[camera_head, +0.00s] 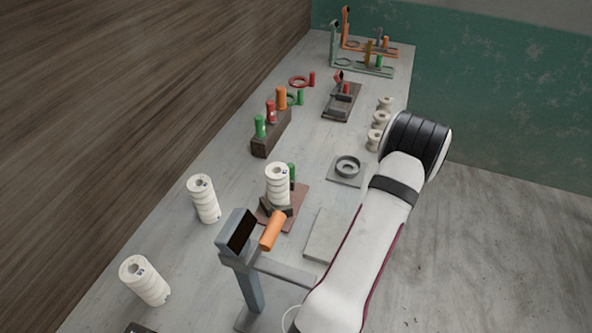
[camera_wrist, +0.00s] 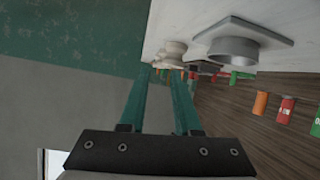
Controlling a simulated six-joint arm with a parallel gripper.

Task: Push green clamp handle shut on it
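A green clamp handle (camera_head: 291,172) stands upright in the head view, partly hidden behind a white ribbed cylinder (camera_head: 277,183). The cylinder stands upright in a dark holder on a reddish-brown base plate (camera_head: 299,200). Whether the clamp touches the cylinder cannot be told. My gripper (camera_wrist: 163,78) shows in the wrist view with two teal fingers apart and nothing between them. It is away from the clamp, and the clamp cannot be made out in the wrist view. In the head view my gripper is hidden.
A grey ring fixture (camera_head: 347,166) and white spools (camera_head: 376,138) stand near my arm. A dark rack (camera_head: 271,143) holds coloured handles. More white cylinders (camera_head: 203,199) stand left.

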